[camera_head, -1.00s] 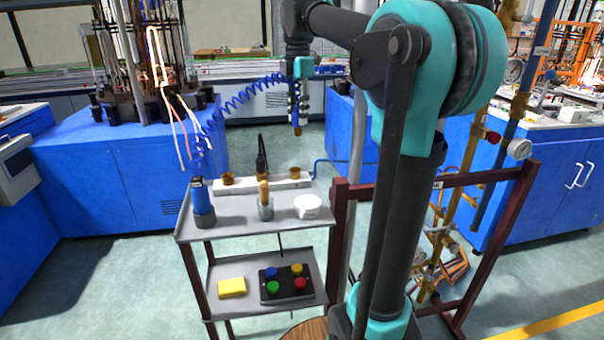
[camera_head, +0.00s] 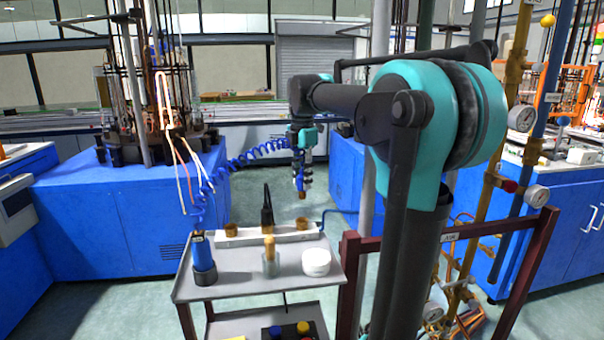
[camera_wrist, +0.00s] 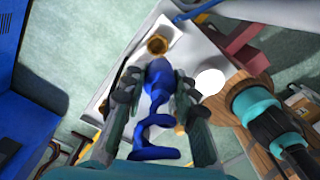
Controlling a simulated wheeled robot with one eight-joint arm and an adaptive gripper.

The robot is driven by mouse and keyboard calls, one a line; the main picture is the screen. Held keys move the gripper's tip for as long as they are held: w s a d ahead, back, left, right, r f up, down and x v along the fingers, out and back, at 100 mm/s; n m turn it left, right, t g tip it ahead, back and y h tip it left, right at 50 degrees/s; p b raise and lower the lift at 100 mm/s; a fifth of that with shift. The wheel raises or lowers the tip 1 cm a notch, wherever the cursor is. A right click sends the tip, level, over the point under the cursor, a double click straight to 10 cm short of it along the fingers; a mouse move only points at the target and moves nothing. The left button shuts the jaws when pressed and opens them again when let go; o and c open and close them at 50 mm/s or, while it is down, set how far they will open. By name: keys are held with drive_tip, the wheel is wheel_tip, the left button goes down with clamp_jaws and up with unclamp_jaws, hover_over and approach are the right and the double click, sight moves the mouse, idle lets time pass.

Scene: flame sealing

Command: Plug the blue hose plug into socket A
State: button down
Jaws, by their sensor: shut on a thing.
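My gripper (camera_head: 301,178) is shut on the blue hose plug (camera_head: 302,187), whose brass tip points down. In the head view the plug hangs above the right brass socket (camera_head: 303,223) of a white block on the cart, with a gap between. The block's left brass socket (camera_head: 231,229) stands apart from it. I cannot read which socket is A. In the wrist view the blue plug (camera_wrist: 158,70) sits between my fingers (camera_wrist: 153,90), and a brass socket (camera_wrist: 157,45) shows just beyond it. The plug hides its own tip there.
A blue coiled hose (camera_head: 245,158) runs from my gripper toward the blue torch (camera_head: 203,262) on the cart. A black pointed object (camera_head: 267,208) stands by the block. A wood-handled tool in a cup (camera_head: 270,260) and a white round container (camera_head: 316,262) stand in front.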

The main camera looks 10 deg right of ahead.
sight(302, 196)
drive_tip(key=shift+w+f, duration=0.3)
drive_tip(key=shift+f, duration=2.95)
drive_tip(key=shift+f, duration=1.7)
drive_tip(key=c, duration=1.1)
unclamp_jaws()
drive_tip(key=shift+r, duration=0.1)
drive_tip(key=shift+r, duration=4.4)
